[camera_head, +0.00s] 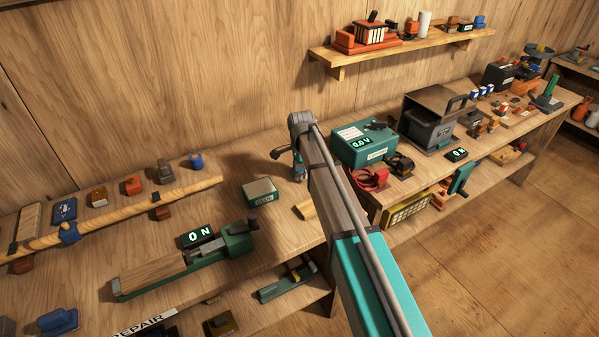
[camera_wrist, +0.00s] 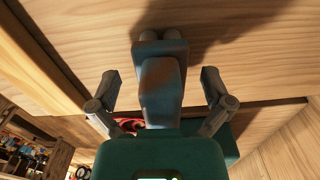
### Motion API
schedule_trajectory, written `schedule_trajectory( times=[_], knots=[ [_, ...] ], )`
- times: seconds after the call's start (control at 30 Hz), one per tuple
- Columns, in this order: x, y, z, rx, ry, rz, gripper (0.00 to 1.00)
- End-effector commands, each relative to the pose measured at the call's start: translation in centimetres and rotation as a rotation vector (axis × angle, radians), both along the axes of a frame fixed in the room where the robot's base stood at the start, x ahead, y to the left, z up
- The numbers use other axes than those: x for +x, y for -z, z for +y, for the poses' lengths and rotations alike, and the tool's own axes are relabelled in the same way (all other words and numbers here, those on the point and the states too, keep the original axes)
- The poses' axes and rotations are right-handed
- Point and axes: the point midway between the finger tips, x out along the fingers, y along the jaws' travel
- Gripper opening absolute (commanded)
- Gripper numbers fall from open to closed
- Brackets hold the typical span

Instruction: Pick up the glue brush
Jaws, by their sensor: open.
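I cannot make out the glue brush for sure in either view. In the camera_head view, my gripper (camera_head: 298,172) hangs over the bench at the end of my arm, near the back wall, and shows only in part. In the camera_wrist view, the two grey fingers of my gripper (camera_wrist: 160,92) stand wide apart, with nothing clearly held. A blue-grey shape with rounded ends shows between them; I cannot tell what it is.
A small green tin (camera_head: 262,191) and a wooden block (camera_head: 305,210) lie near my gripper on the bench. A teal charger box (camera_head: 362,143) stands to the right, with red clamps (camera_head: 370,180) in front. A green-based vise-like tool (camera_head: 235,240) lies front left.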

Motion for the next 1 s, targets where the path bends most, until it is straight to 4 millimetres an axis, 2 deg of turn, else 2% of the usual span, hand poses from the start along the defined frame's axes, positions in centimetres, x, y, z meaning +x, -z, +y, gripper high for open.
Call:
schedule_trajectory(
  times=[0.43, 0.9, 1.0],
  knots=[
    [0.01, -0.04, -0.03, 0.0, 0.0, 0.0, 1.0],
    [0.0, -0.03, -0.04, 0.0, 0.0, 0.0, 0.13],
    [0.0, -0.03, -0.04, 0.0, 0.0, 0.0, 0.1]
  ],
)
